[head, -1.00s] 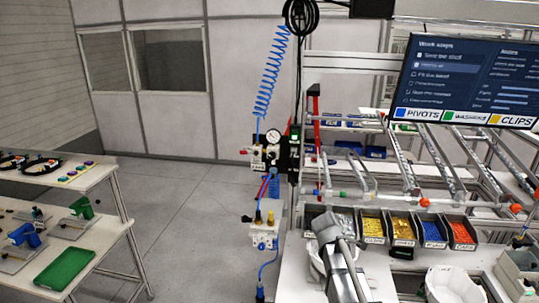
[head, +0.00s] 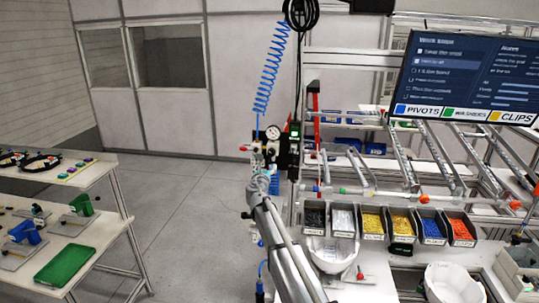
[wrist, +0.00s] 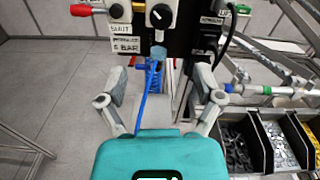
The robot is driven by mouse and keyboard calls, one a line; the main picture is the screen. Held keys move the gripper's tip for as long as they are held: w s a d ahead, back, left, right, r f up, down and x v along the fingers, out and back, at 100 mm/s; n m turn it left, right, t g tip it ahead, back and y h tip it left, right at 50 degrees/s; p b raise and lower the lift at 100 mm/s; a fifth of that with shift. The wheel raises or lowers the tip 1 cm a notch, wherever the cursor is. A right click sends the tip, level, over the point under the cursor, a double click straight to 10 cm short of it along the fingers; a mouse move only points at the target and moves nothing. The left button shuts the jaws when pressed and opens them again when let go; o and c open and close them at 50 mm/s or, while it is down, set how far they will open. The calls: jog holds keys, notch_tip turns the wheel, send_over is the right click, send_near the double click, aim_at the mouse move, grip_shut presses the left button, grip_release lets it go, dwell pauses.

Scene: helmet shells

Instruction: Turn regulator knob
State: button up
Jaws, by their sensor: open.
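A dark round knob with a white mark (wrist: 159,16), apparently the regulator knob, faces me at the top of the wrist view. It sits on a white block of the regulator unit, which in the head view (head: 268,150) hangs on a post below a round gauge (head: 272,132). My gripper (wrist: 162,66) is open and empty, its two fingers spread below the knob, apart from it. A blue hose (wrist: 145,95) runs down between the fingers. In the head view my gripper (head: 262,180) is just below the unit, partly hiding its lower parts.
A red knob (wrist: 80,10) and a green knob (wrist: 239,9) flank the unit. Parts bins (head: 372,222) line the bench at right. White shells (head: 455,285) lie before them. A coiled blue hose (head: 268,85) hangs above. Open floor (head: 185,220) lies left.

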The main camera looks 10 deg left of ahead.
aim_at(271, 154)
jog(key=shift+w, duration=0.1)
jog(key=w, duration=1.3)
jog(key=shift+w+d, duration=0.3)
jog(key=c, duration=1.1)
jog(key=shift+a, duration=0.4)
jog(key=shift+c, duration=0.2)
jog(key=shift+d, duration=0.35)
